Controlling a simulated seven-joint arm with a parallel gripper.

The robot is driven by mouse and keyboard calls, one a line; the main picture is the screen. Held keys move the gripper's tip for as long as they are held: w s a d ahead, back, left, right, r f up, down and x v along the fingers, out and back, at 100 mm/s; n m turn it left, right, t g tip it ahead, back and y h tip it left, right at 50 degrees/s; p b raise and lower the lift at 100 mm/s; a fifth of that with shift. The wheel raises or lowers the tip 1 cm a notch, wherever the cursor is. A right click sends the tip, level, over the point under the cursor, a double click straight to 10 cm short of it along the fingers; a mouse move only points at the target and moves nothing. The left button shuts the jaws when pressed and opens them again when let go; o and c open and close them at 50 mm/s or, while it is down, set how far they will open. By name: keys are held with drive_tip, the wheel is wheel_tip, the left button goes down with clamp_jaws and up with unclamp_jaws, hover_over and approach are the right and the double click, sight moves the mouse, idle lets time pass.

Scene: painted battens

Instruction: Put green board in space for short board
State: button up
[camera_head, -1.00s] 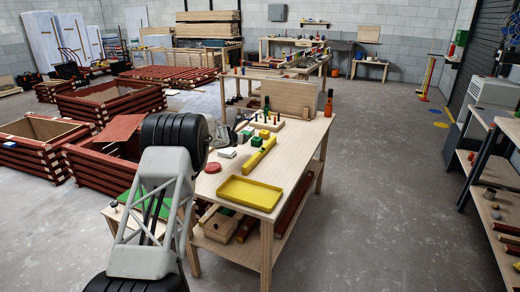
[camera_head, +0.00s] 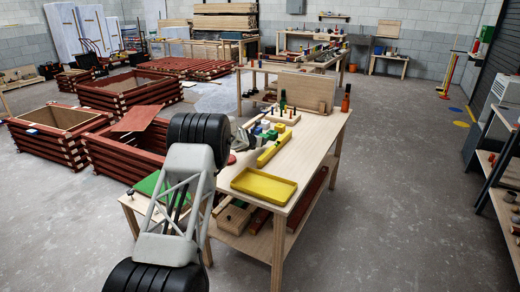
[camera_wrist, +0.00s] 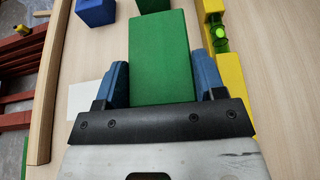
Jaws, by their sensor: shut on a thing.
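The green board (camera_wrist: 163,55) is a thick block between the blue fingers of my gripper (camera_wrist: 162,78) in the wrist view. The fingers sit against its two long sides, so my gripper is shut on it. In the head view my gripper (camera_head: 247,132) is over the left side of the workbench, partly hidden by my arm. Whether the green board touches the bench top is unclear. I cannot make out the space for the short board in either view.
A yellow spirit level (camera_wrist: 221,45) lies close right of the board. A blue block (camera_wrist: 95,12) is ahead left, a wooden edge strip (camera_wrist: 48,80) further left. A yellow tray (camera_head: 263,186) sits at the bench front. A pegged wooden block (camera_head: 283,117) and bottle (camera_head: 346,98) stand farther back.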

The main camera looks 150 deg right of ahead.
sight(259, 153)
drive_tip(key=shift+f, duration=0.7)
drive_tip(key=shift+f, duration=1.9)
drive_tip(key=shift+f, duration=0.15)
drive_tip(key=o, duration=1)
